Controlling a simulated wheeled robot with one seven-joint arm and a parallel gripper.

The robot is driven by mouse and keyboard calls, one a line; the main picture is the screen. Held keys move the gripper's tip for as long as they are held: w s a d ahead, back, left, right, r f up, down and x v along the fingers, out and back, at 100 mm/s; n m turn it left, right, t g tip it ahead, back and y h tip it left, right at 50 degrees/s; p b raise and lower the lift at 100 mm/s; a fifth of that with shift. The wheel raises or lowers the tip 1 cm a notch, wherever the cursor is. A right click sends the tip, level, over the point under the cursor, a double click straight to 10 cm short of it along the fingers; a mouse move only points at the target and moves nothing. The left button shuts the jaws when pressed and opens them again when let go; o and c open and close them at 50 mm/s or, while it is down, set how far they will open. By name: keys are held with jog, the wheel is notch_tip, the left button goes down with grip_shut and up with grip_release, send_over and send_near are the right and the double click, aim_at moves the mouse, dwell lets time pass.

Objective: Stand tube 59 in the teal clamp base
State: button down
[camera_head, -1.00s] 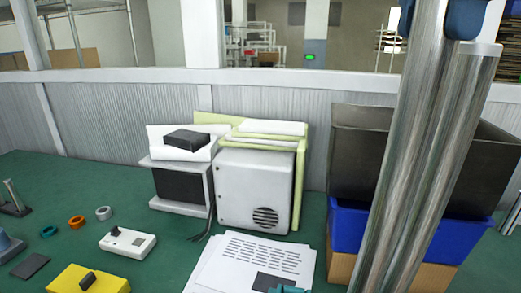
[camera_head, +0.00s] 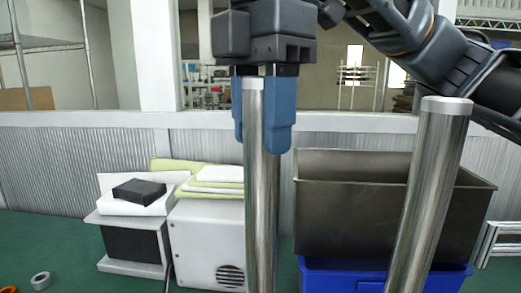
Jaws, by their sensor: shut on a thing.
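My gripper (camera_head: 264,140), with blue fingers, is shut on the upper part of a shiny metal tube (camera_head: 262,205). The tube stands about upright in the picture, and its lower end is cut off by the bottom edge. A second, thicker-looking metal tube (camera_head: 428,200) is to the right, leaning slightly and apart from the gripper; its lower end is also out of view. No number is readable on either tube, so I cannot tell which is tube 59. The teal clamp base is not visible in this view.
A grey machine with a round vent (camera_head: 205,240) and a smaller unit topped by a black box (camera_head: 139,190) stand behind at left. A dark open bin (camera_head: 345,215) rests on a blue crate (camera_head: 330,279) behind the tubes. A grey ring (camera_head: 40,282) lies at lower left.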

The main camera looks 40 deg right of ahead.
aim_at(262, 152)
jog(key=shift+f, duration=1.7)
jog(key=c, duration=0.6)
grip_release()
notch_tip(262, 152, up, 12)
jog(key=shift+r, duration=0.1)
